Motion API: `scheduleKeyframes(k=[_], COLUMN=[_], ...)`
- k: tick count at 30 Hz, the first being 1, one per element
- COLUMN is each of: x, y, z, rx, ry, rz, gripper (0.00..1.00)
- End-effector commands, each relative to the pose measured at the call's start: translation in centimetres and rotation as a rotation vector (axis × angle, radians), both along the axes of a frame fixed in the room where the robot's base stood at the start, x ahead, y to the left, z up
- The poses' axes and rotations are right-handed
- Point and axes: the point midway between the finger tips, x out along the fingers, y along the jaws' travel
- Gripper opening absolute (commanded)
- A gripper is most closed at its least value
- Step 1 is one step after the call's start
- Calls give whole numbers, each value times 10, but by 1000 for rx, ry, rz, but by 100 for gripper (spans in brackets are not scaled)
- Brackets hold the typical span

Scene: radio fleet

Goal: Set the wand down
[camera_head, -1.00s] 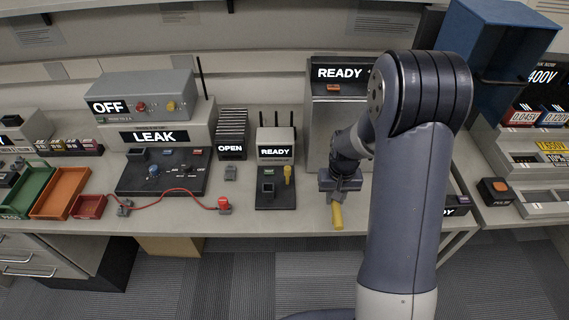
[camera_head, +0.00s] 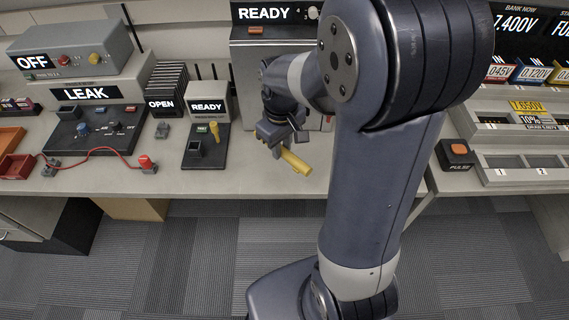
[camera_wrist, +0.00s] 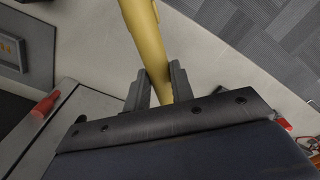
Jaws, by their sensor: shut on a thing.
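The wand is a yellow rod (camera_head: 295,161) in the head view, tilted and pointing down to the right near the bench's front edge. My gripper (camera_head: 279,148) is shut on its upper end. In the wrist view, the yellow wand (camera_wrist: 142,35) stands between the two dark fingers of my gripper (camera_wrist: 155,88) and runs out toward the top of the picture. Whether the wand touches the bench top cannot be told. My arm hides part of the bench to the right.
A small READY unit (camera_head: 207,108) with a dark base (camera_head: 205,146) stands left of my gripper. A LEAK tester (camera_head: 86,93) and a red cable (camera_head: 95,150) lie farther left. The front bench strip (camera_head: 225,182) is clear.

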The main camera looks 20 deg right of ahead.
Motion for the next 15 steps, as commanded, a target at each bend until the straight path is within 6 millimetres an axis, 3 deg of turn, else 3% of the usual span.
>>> scheduleKeyframes(k=[6,15], x=[-1,-1], y=[0,0], z=[-42,-76], rx=[0,0], ry=[7,6], rz=[1,0], gripper=[0,0])
